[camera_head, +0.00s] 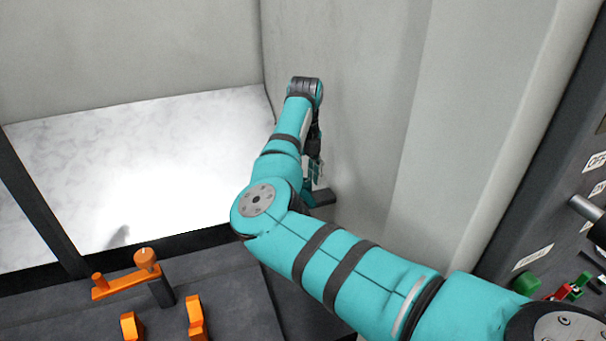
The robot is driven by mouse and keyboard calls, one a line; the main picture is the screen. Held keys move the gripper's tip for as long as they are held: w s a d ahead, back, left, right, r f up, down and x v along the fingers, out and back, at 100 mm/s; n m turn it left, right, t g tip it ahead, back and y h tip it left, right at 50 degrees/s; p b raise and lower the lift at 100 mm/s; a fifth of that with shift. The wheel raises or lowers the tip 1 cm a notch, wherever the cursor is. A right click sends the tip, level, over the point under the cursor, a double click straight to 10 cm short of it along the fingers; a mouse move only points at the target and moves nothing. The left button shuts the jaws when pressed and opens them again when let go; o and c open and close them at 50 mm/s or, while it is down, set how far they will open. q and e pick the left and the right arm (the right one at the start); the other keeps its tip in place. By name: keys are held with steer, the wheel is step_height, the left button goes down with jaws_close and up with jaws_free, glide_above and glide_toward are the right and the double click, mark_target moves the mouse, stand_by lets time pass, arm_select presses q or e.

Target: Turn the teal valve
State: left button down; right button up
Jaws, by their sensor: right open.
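My right arm comes in from the lower right and reaches toward the pale wall. My right gripper (315,175) hangs below its wrist, small, partly hidden behind the forearm, and open. I see nothing held in it. I cannot make out a teal valve for certain; the teal bits near the fingers are too small to tell from my own arm. My left gripper is out of view.
An orange crank handle (125,284) and orange brackets (194,318) sit on the dark surface at lower left. A bright marbled panel (130,150) lies behind a dark frame. At right, a dark control panel (545,215) carries a green knob (525,284).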

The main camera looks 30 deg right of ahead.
steer(key=shift+w+f, duration=0.1)
steer(key=shift+f, duration=0.4)
steer(key=shift+c, duration=0.2)
steer(key=c, duration=0.8)
steer(key=shift+c, duration=0.2)
